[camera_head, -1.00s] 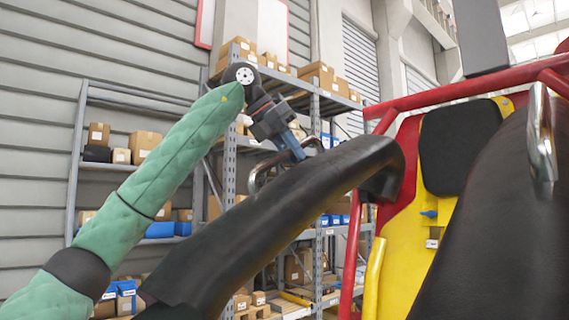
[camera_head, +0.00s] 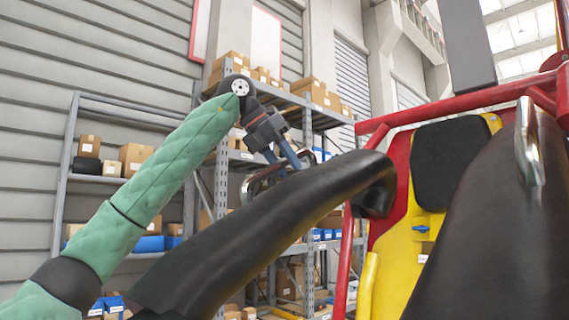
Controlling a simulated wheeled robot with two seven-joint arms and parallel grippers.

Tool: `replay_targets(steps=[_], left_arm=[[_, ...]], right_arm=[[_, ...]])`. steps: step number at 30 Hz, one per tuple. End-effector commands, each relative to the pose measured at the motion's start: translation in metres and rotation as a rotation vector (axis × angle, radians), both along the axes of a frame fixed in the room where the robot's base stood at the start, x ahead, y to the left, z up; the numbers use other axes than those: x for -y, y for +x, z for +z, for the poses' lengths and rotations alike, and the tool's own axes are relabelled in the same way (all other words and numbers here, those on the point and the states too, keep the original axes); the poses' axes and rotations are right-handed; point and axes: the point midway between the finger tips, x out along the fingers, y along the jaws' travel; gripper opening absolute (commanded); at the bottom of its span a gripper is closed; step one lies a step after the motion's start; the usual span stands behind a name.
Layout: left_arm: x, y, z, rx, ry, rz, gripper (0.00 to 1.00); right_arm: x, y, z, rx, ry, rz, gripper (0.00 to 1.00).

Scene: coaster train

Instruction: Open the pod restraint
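A black padded restraint (camera_head: 275,228) slants across the middle of the head view, from the lower left up to a bent end beside the red frame. A metal loop handle (camera_head: 253,184) stands on its far side, partly hidden by the pad. My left gripper (camera_head: 285,168) is at this handle, with its two blue fingers pointing down and spread apart. I cannot tell whether they touch the handle. A second black restraint (camera_head: 485,230) with a metal handle (camera_head: 527,143) fills the right side. My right gripper is out of view.
A yellow and red seat back (camera_head: 410,225) with a black headrest (camera_head: 450,160) is between the restraints. A red tube frame (camera_head: 440,105) runs above it. Shelves (camera_head: 130,112) with cardboard boxes stand behind. A dark grey post (camera_head: 455,40) hangs at the top right.

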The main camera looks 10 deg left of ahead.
Motion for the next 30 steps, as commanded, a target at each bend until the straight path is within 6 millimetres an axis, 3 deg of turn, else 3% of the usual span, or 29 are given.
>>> replay_targets(steps=[7,18,30], left_arm=[[-0.006,-0.004,0.007,0.0,0.0,0.001,0.4],[-0.032,-0.021,0.045,0.001,0.0,0.002,0.4],[-0.041,-0.027,0.06,0.0,0.0,0.0,0.4]], right_arm=[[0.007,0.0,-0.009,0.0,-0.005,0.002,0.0],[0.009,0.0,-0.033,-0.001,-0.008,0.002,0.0],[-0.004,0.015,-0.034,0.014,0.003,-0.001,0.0]])
